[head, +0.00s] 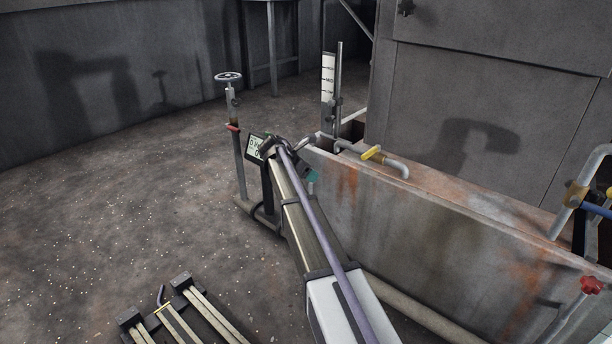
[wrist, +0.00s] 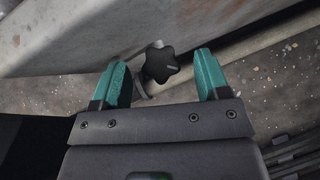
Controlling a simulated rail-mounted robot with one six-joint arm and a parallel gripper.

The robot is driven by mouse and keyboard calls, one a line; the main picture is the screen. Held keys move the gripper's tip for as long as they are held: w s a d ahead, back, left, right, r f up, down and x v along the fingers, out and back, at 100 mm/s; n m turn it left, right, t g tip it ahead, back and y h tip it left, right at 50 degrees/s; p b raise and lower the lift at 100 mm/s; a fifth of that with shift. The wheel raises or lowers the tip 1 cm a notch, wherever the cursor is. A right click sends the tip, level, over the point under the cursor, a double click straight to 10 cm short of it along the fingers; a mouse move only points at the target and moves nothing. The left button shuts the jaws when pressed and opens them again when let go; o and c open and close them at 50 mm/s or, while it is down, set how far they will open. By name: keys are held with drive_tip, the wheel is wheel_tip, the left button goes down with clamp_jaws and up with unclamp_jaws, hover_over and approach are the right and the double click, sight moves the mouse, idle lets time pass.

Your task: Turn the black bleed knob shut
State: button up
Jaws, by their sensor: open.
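My gripper (wrist: 163,74) is open, with a teal finger on either side of the knob. There is a visible gap between the knob and each finger. The knob lies about level with the fingertips in the picture; how deep it sits between them I cannot tell. In the head view my gripper (head: 313,177) is mostly hidden behind my arm, with a bit of teal showing beside the trough wall. The black knob is hidden there.
A rusty grey trough wall (head: 430,215) runs close to the right of my gripper. A pipe with a yellow handle (head: 372,153) sits on its top edge. A handwheel valve (head: 228,77) stands behind. A red knob (head: 591,285) is at far right. The left floor is largely open.

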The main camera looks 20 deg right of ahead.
drive_tip(key=c, duration=0.9)
drive_tip(key=shift+o, duration=0.2)
drive_tip(key=shift+w+m+g, duration=0.15)
drive_tip(key=shift+m+g, duration=0.45)
drive_tip(key=shift+m, duration=0.2)
drive_tip(key=o, duration=0.9)
drive_tip(key=shift+c, duration=0.2)
drive_tip(key=shift+s+a+r+n+t, duration=0.15)
drive_tip(key=shift+s+n+t, duration=0.2)
drive_tip(key=shift+n+t, duration=0.25)
drive_tip(key=w+r+p+v, duration=0.1)
drive_tip(key=p+v, duration=0.8)
drive_tip(key=v, duration=0.2)
drive_tip(key=s+a+m+y+p, duration=0.1)
drive_tip(key=s+a+m+y, duration=0.1)
drive_tip(key=s+m, duration=0.3)
drive_tip(key=s+a+m+y+p, duration=0.2)
drive_tip(key=s+a+m, duration=0.2)
drive_tip(key=s, duration=0.6)
drive_tip(key=s+a+m+g+y+p, duration=0.1)
drive_tip(key=s+a+m+y+p, duration=0.1)
drive_tip(key=s+a+m, duration=0.2)
drive_tip(key=s+r+m, duration=0.1)
drive_tip(key=s+m, duration=0.1)
drive_tip(key=s, duration=0.1)
drive_tip(key=shift+s, duration=0.3)
